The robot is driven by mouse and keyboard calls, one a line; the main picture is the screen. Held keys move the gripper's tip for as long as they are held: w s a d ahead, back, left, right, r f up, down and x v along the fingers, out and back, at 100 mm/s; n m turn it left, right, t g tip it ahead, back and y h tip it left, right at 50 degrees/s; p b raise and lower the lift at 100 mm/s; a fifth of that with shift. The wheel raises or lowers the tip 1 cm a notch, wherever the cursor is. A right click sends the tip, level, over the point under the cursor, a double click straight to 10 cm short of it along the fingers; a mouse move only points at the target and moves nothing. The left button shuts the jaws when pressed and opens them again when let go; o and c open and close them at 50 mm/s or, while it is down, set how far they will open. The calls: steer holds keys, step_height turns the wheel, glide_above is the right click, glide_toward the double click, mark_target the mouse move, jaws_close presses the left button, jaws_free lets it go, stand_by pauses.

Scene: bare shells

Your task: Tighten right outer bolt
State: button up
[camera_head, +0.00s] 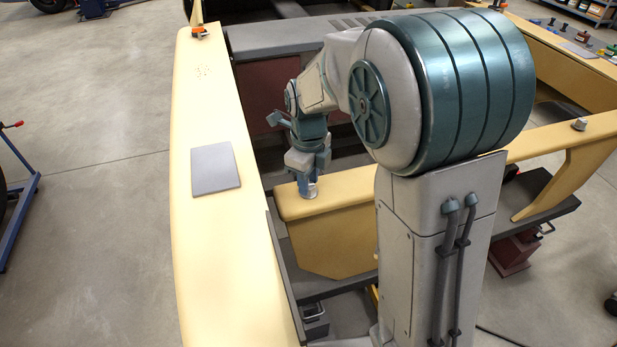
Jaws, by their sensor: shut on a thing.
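My gripper (308,176) points straight down at the left end of the yellow crossbeam (345,190). It is shut on a small bolt that stands on the beam's top face. The fingers hide most of this bolt, and how far it sits down in the beam cannot be told. Another bolt, a short grey metal one (579,124), stands upright on the right part of the same beam, well away from my gripper.
A long yellow side rail (215,250) runs along the left and bears a flat grey plate (215,168). An orange-based cone-like piece (199,30) stands at its far end. Dark red boxes (512,252) sit low at the right. Open concrete floor (100,100) lies at the left.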

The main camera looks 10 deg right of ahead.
steer(key=shift+w+r, duration=0.1)
steer(key=shift+r, duration=0.05)
steer(key=o, duration=1)
step_height(320, 180, up, 14)
steer(key=shift+f+b, duration=0.15)
steer(key=shift+b, duration=0.3)
